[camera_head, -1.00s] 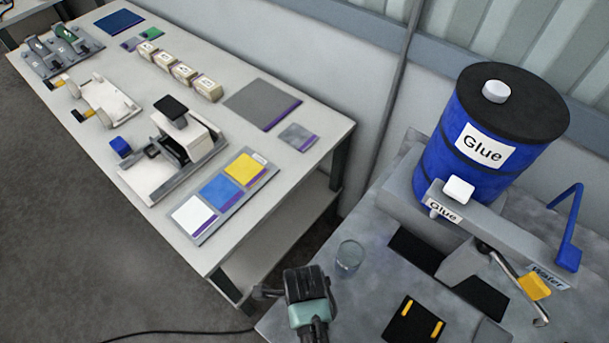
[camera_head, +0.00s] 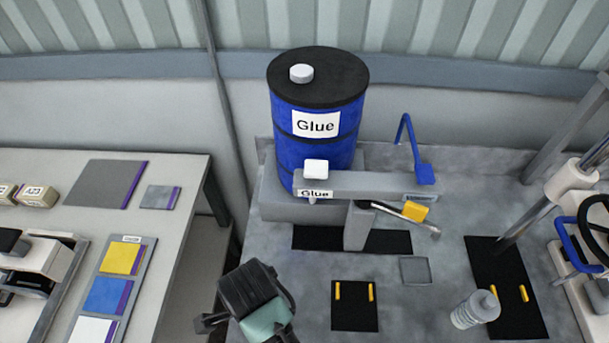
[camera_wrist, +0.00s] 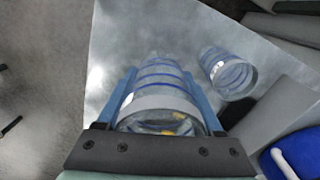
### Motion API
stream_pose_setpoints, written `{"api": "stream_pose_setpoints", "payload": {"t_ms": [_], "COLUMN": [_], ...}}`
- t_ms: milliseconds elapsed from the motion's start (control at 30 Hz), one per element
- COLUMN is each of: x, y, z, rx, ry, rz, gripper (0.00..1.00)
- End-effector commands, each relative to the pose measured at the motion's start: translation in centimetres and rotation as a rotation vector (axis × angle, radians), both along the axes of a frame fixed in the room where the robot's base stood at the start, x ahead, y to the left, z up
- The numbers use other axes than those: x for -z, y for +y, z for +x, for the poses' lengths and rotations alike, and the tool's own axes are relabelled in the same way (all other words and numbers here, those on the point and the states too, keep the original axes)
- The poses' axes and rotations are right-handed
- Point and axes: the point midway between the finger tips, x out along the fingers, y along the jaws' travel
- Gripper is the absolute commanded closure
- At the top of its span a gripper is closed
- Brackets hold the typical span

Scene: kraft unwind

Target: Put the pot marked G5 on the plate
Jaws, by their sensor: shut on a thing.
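My gripper (camera_wrist: 160,88) is shut on a clear pot (camera_wrist: 162,105) with blue rings; its blue fingers lie along both sides of the pot. In the head view my gripper (camera_head: 254,300) is at the bottom, left of the middle, and hides what it holds. A second clear pot (camera_wrist: 230,74) stands to the right of my fingers in the wrist view, apart from them. A clear, bottle-like pot (camera_head: 475,309) shows at the lower right in the head view. I cannot read G5 on any of them. A small grey square plate (camera_head: 415,270) lies on the grey bench; I cannot tell if it is the one meant.
A blue glue drum (camera_head: 316,150) stands at the back of the bench, with a grey nozzle arm (camera_head: 365,184) in front. Black pads (camera_head: 355,315) with yellow strips lie nearer. A white table (camera_head: 190,180) with coloured squares is to the left.

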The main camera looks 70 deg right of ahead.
Motion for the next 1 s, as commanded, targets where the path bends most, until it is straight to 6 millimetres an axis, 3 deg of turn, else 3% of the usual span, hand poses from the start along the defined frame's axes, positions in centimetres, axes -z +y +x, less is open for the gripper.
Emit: {"api": "stream_pose_setpoints", "payload": {"t_ms": [33, 200, 400, 533, 667, 1000], "x": [-0.1, -0.3, -0.5, -0.6, -0.1, 5.0], "y": [-2.1, -7.9, -12.2, -13.6, -14.0, -14.1], "z": [-1.1, -5.6, -10.9, -13.2, -14.3, -14.4], "rx": [0.079, 0.324, 0.551, 0.638, 0.676, 0.680], "ry": [0.000, 0.000, -0.001, -0.001, 0.000, 0.000], "rz": [-0.002, -0.001, 0.001, 0.002, 0.004, 0.004], "gripper": [0.93, 0.93, 0.93, 0.93, 0.93, 0.93]}}
